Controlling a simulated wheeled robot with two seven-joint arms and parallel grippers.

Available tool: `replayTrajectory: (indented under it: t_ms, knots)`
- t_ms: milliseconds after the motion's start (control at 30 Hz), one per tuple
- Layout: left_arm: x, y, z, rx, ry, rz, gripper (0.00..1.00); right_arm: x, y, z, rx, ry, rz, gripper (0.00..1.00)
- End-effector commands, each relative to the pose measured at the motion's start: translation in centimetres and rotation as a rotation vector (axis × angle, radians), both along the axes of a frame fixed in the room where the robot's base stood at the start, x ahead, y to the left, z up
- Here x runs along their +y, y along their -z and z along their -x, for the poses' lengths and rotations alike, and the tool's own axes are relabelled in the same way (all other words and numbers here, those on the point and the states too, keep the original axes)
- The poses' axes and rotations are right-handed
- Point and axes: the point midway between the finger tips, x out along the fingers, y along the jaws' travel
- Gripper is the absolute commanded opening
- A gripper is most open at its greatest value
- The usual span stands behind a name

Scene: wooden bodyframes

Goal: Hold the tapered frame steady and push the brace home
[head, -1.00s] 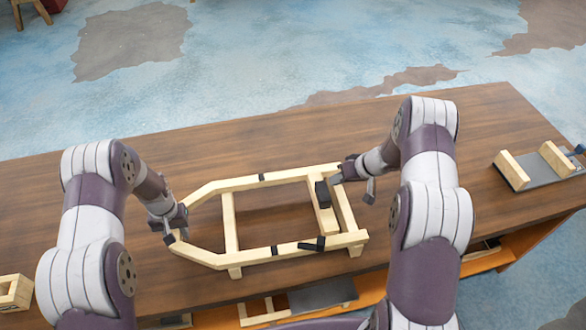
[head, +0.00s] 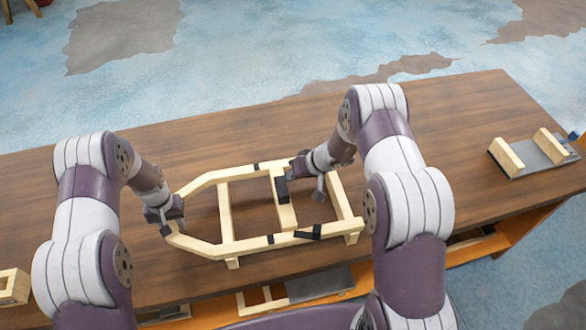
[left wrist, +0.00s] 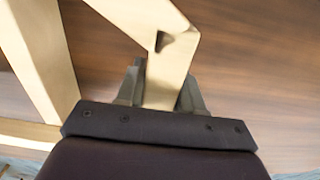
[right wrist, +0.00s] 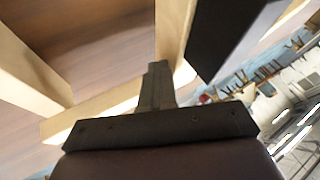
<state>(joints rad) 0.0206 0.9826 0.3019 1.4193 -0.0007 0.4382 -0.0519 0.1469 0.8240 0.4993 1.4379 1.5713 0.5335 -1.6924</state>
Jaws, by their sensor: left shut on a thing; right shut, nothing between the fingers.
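The tapered wooden frame (head: 190,243) lies on the table, its narrow end to the left. My left gripper (head: 168,221) is shut on that narrow end; the left wrist view shows the held bar (left wrist: 163,80) between its fingers. The brace (head: 287,214), a pale crossbar with a black block (head: 281,190) on it, spans the frame's right half, a little right of the dark marks (head: 257,167) on the rails. My right gripper (head: 298,178) is shut and empty at the brace's right side, near the far rail. The right wrist view shows its closed fingers (right wrist: 156,80) close against the brace; exact contact is unclear.
A fixed crossbar (head: 225,212) lies left of the brace and an end bar (head: 342,197) right of it. A black piece (head: 310,232) sits on the near rail. A grey tray with wooden blocks (head: 530,153) stands at the table's right end. The far tabletop is clear.

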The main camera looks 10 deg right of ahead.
Motion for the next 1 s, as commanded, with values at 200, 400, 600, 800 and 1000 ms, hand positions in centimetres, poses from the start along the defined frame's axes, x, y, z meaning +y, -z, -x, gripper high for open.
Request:
replayTrajectory:
  t_ms: [200, 400, 600, 800, 1000]
  knots:
    - [-0.1, 0.0, -0.1, -0.003, 0.001, 0.001, 0.00, 3.3, 0.0, 0.1, 0.001, -0.006, -0.004, 0.00]
    - [-0.3, -0.1, -0.1, -0.003, 0.003, 0.001, 0.00, 3.7, 0.0, 0.1, 0.002, -0.008, -0.007, 0.00]
    - [-0.4, -0.1, -0.1, -0.004, 0.003, 0.002, 0.00, 3.6, 0.1, 0.1, 0.003, -0.009, -0.007, 0.00]
    - [-0.3, -0.1, -0.1, -0.004, 0.002, 0.002, 0.00, 0.1, 0.1, 0.1, 0.002, 0.006, 0.001, 0.00]
    - [-0.2, 0.0, -0.1, -0.003, 0.000, 0.001, 0.00, -3.4, -3.9, 1.8, -0.004, 0.010, 0.008, 0.00]
